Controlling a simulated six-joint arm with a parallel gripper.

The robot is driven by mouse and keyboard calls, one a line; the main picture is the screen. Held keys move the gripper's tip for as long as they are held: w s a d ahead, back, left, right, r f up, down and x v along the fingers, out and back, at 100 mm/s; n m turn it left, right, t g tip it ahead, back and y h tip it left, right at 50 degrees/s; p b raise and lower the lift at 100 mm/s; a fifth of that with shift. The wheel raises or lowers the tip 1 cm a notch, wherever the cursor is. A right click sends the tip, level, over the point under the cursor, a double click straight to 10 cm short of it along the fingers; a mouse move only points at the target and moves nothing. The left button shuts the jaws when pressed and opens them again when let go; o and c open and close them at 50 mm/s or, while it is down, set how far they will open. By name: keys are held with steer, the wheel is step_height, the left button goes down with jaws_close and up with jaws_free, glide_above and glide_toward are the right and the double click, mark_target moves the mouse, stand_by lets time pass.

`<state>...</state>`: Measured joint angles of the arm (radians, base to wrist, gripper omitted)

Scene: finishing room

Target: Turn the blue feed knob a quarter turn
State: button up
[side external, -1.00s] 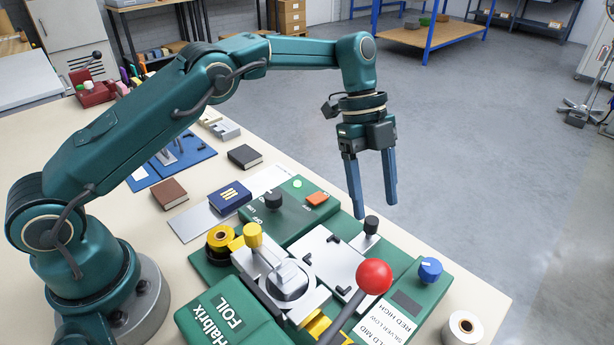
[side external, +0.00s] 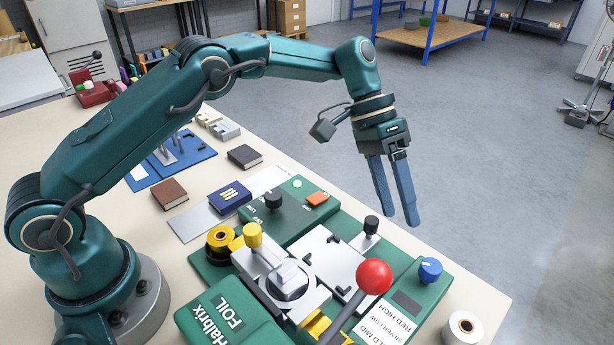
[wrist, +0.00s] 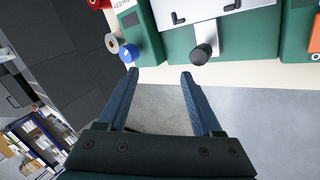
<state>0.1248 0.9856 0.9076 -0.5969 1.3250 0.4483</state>
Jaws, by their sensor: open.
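The blue feed knob (side external: 430,269) sits on the right end of the green machine (side external: 419,303), with a pale pointer line on its top. It also shows in the wrist view (wrist: 128,53), just beyond the tip of the left finger. My gripper (side external: 401,224) is open and empty. It hangs in the air above and behind the knob, apart from it, near the table's far edge. In the wrist view its two blue fingers (wrist: 159,73) are spread, with bare floor between them.
A red ball-topped lever (side external: 374,277) stands left of the knob. A black knob (side external: 371,225) on a metal slide is nearby, also seen in the wrist view (wrist: 202,54). The air over the knob is clear.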

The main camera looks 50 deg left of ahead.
mark_target(432, 265)
steer(key=shift+s+d+f+n+g+h, duration=0.15)
steer(key=shift+s+d+f+n+h, duration=0.3)
steer(key=shift+d+n, duration=1.85)
steer(key=shift+s+d+f+n+g+h, duration=0.3)
steer(key=shift+s+f+n, duration=0.2)
steer(key=shift+n, duration=3.8)
steer(key=shift+s+d+f+n+g+h, duration=0.1)
steer(key=shift+s+d+f+n+h, duration=0.75)
steer(key=shift+n, duration=2.45)
steer(key=shift+w+d+r+y, duration=0.35)
steer(key=shift+r+y, duration=0.05)
steer(key=shift+r, duration=0.05)
jaws_close()
